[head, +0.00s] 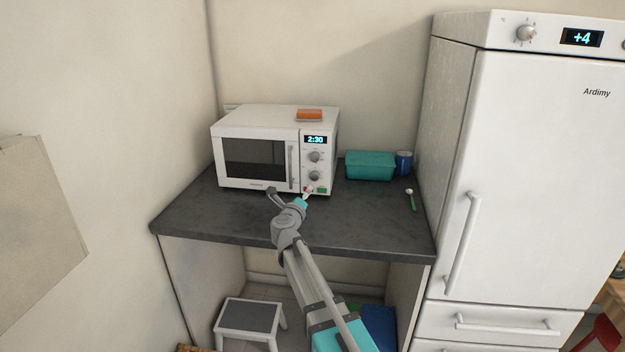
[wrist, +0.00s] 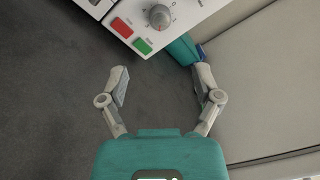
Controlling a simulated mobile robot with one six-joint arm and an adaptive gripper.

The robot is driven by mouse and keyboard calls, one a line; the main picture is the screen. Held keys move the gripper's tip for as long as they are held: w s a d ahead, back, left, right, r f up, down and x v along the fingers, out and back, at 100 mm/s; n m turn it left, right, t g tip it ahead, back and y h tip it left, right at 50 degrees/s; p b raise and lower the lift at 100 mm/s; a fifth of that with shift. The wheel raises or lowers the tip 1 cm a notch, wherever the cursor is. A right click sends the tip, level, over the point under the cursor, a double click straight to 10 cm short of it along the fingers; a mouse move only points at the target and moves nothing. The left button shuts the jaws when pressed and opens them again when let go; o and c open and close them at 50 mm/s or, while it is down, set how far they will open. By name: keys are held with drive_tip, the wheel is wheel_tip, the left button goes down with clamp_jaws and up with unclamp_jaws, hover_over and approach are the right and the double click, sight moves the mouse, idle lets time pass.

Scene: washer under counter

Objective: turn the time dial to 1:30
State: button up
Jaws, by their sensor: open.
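A white microwave (head: 224,145) stands on the dark counter, with a display (head: 315,139) reading 2:30. Two grey dials sit one above the other on its panel: an upper dial (head: 314,156) and a lower dial (head: 314,176). I cannot read which one is the time dial. My gripper (head: 290,193) is in front of the panel's lower part, above the counter. In the wrist view my gripper (wrist: 162,88) is open and empty, its fingers apart from the panel. That view shows one dial (wrist: 159,17), a red button (wrist: 121,27) and a green button (wrist: 143,46); the display is out of frame.
An orange sponge-like block (head: 309,115) lies on the microwave. A white fridge (head: 520,150) stands at right; a stool (head: 250,317) is below.

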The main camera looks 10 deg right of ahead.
sight(314, 177)
drive_tip(key=x, duration=1.2)
drive_tip(key=shift+w+d, duration=0.1)
drive_tip(key=shift+w, duration=0.2)
clamp_jaws()
drive_tip(key=shift+n, duration=0.5)
drive_tip(key=n+b, duration=0.1)
drive_tip(key=n, duration=0.2)
drive_tip(key=shift+f, duration=0.1)
drive_tip(key=n+t, duration=0.1)
drive_tip(key=n, duration=0.4)
drive_tip(key=shift+n, duration=0.3)
drive_tip(key=shift+b, duration=0.3)
